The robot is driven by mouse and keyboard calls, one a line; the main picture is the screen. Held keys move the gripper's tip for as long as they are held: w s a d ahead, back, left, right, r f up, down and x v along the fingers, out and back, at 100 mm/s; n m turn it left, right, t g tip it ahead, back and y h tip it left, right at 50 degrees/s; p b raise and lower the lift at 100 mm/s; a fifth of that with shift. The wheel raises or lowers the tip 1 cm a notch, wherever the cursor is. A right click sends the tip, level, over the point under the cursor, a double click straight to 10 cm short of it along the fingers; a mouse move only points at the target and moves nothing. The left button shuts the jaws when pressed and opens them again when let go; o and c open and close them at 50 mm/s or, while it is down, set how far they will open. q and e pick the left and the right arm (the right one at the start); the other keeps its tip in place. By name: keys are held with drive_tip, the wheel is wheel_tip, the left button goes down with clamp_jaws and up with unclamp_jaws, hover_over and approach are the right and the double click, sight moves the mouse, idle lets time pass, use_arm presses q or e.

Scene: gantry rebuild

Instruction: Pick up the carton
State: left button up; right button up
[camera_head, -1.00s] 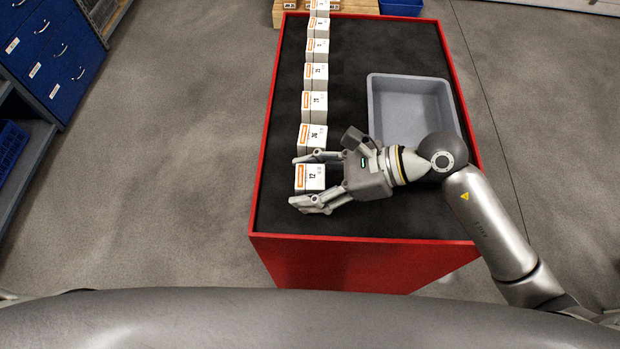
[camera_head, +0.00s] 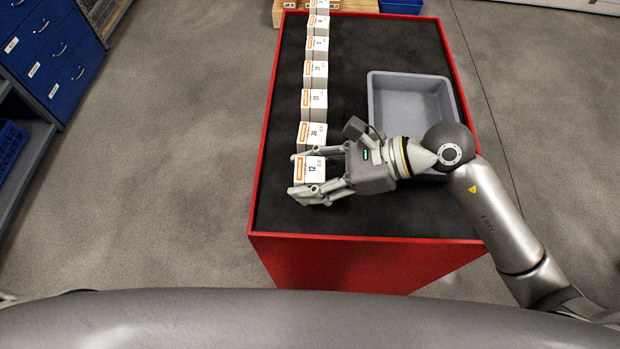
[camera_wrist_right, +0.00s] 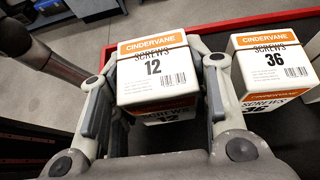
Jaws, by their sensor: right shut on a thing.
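The carton marked 12 (camera_head: 311,170) is a white box with an orange band, at the near end of a row on the dark table top. My right gripper (camera_head: 309,173) is shut on it, one finger on each side. In the right wrist view the carton marked 12 (camera_wrist_right: 157,72) sits between the two fingers (camera_wrist_right: 160,95), with "CINDERVANE SCREWS" printed on it. I cannot tell whether it touches the table. My left gripper is not in view.
A carton marked 36 (camera_head: 312,134) stands just beyond, with several more cartons in line behind it. A grey tray (camera_head: 455,108) sits on the right of the red-edged table (camera_head: 262,150). Blue drawers (camera_head: 50,60) stand at the far left. The table's near strip is clear.

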drive_tip(key=s+r+p, duration=1.1)
drive_tip(key=s+p, duration=0.3)
drive_tip(key=shift+d+r, duration=0.15)
drive_tip(key=shift+d, duration=0.15)
idle(0.4)
